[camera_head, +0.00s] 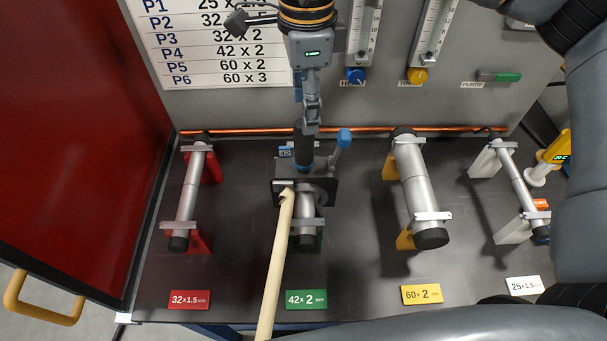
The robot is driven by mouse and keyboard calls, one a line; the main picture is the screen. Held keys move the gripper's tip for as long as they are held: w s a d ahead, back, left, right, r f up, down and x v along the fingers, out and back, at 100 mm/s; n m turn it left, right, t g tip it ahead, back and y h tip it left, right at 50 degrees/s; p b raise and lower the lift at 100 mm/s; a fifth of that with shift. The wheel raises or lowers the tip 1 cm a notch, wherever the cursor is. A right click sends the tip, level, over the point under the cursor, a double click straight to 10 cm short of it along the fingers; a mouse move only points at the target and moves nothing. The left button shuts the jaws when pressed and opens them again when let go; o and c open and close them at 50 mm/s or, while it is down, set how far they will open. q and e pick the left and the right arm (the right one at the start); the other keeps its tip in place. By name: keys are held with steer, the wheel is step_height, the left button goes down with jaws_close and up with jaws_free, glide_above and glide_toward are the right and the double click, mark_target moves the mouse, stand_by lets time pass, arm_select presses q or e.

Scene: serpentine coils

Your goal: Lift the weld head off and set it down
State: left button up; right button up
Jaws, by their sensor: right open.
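The weld head (326,189) is dark, with a black plate, grey-blue parts behind it and a blue-tipped lever at its right. It sits around the steel tube (305,217) on the green stand, behind the green 42x2 label (306,299). A pale beige hose or rod (272,283) runs from its front to the bottom edge. My right gripper (304,165) points down at the weld head from the top. Its fingers are seen edge-on and overlap the head's grey-blue parts. The gripper is open; I cannot tell whether the fingers touch the head. My left gripper is not in view.
Other tubes rest on a red stand (200,237), a yellow stand (404,239) and a white stand (513,229). A copper pipe (235,132) runs along the back. A red panel (75,120) closes the left side. Bare dark bench (365,270) lies between the stands.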

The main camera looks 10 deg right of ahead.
mark_target(303, 137)
steer(key=shift+f, duration=0.9)
steer(key=f+p, duration=0.2)
steer(key=f, duration=0.1)
steer(key=f+p, duration=0.1)
steer(key=shift+s+a+f, duration=0.2)
steer(key=shift+s+f, duration=0.15)
steer(key=shift+s, duration=0.05)
steer(key=shift+f, duration=0.4)
jaws_close()
steer(key=shift+w+r, duration=0.15)
steer(key=shift+r, duration=0.05)
